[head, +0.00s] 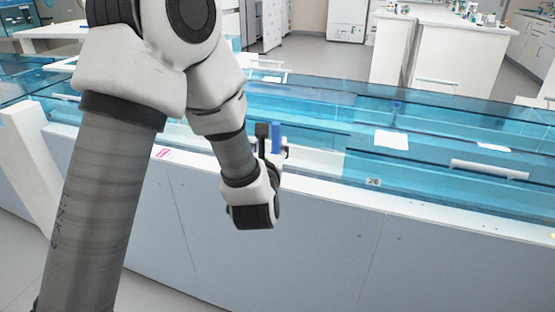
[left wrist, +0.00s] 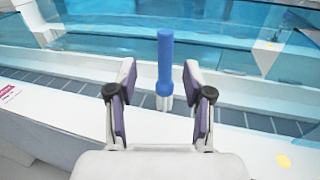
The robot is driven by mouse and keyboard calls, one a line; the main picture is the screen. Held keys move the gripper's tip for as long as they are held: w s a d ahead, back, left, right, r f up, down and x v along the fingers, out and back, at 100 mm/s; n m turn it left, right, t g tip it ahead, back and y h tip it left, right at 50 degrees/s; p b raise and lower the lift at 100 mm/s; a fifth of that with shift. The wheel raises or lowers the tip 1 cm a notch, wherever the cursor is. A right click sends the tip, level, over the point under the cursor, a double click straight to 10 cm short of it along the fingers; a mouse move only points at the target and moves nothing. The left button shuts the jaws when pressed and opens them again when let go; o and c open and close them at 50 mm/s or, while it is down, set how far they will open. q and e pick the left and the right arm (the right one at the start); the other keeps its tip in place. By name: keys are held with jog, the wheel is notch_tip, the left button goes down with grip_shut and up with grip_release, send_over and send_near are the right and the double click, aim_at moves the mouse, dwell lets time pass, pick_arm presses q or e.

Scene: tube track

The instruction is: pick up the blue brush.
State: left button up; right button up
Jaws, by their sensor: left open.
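The blue brush (head: 276,137) stands upright at the near edge of the tube track, with its lower part hidden behind my left gripper in the head view. In the left wrist view the brush (left wrist: 165,65) shows a blue handle with a pale lower end. My left gripper (left wrist: 161,85) is open, with one finger on each side of the brush in the picture. The handle appears a little beyond the fingertips, and I cannot tell whether it lies between them. In the head view the left gripper (head: 270,155) is partly hidden by my wrist. My right gripper is not in view.
The track has a pale ledge (head: 330,189) and clear blue covers (head: 450,130) along its length. A dark slatted strip (left wrist: 75,85) runs behind the ledge. A white panel (head: 391,140) lies on the covers to the right. White lab benches (head: 440,50) stand behind.

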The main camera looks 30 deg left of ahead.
aim_at(276, 130)
pick_arm(q)
jog(key=shift+w+a+r+n+y, duration=0.2)
jog(key=shift+w+a+r, duration=0.15)
jog(key=shift+w, duration=0.25)
jog(key=shift+w+a+r+n+y, duration=0.1)
jog(key=shift+w+a+r+n, duration=0.1)
jog(key=shift+w+r, duration=0.3)
jog(key=w, duration=0.1)
jog(key=w+a, duration=0.1)
jog(key=w, duration=0.1)
jog(key=w+f, duration=0.1)
jog(key=shift+w+a, duration=0.4)
jog(key=shift+s, duration=0.1)
grip_shut()
